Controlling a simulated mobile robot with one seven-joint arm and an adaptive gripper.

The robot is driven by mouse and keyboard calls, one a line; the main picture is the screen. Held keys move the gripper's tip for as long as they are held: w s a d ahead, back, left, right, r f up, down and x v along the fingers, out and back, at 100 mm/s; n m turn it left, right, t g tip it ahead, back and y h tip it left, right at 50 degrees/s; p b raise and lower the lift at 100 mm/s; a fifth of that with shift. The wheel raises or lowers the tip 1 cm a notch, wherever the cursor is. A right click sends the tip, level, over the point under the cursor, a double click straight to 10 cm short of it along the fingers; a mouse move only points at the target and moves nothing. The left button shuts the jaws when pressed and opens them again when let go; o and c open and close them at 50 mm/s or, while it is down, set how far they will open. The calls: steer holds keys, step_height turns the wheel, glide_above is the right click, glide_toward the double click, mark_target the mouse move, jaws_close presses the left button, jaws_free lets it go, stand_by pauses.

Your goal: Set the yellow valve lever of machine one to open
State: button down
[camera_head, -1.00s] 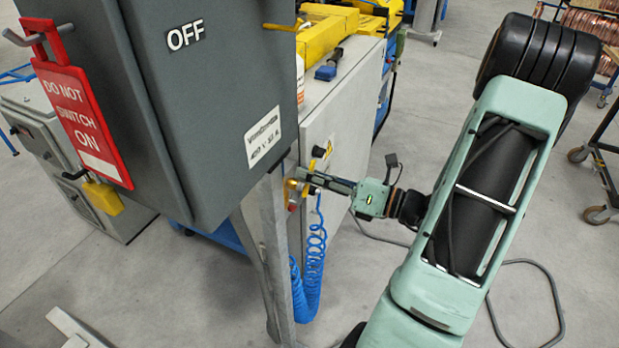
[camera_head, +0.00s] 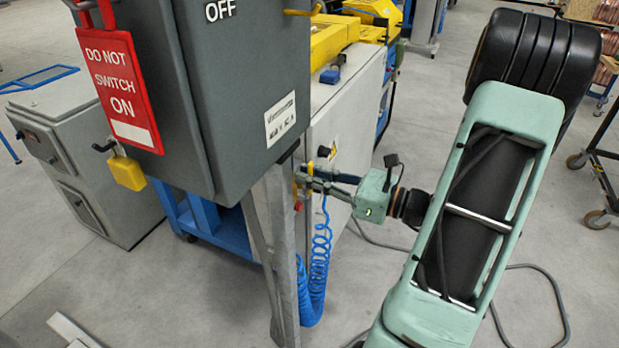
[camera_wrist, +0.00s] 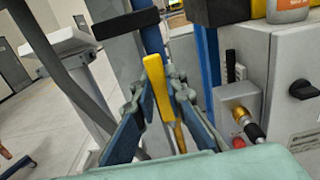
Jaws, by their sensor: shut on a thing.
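The yellow valve lever (camera_wrist: 158,86) stands nearly upright, tilted slightly, in the middle of the wrist view. My gripper (camera_wrist: 157,92) has one finger on each side of it and is shut on the lever. In the head view my gripper (camera_head: 308,179) reaches left to the near front corner of the light grey machine (camera_head: 348,124). There the lever is mostly hidden by the fingers and the grey post. The valve body below the lever is hard to make out in the wrist view.
A dark grey switch cabinet (camera_head: 240,128) on a metal post (camera_head: 279,235) stands close left of my gripper. A coiled blue hose (camera_head: 318,262) hangs below. In the wrist view a brass fitting (camera_wrist: 241,116) and black knob (camera_wrist: 302,89) sit right of the lever. A cable crosses the floor.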

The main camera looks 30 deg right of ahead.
stand_by(0.4)
steer(key=c, duration=1.9)
jaws_free()
steer(key=shift+c, duration=0.2)
steer(key=shift+s+d, duration=0.1)
steer(key=shift+s, duration=0.05)
steer(key=v, duration=1.1)
steer(key=shift+s+d, duration=0.25)
steer(key=shift+s, duration=0.05)
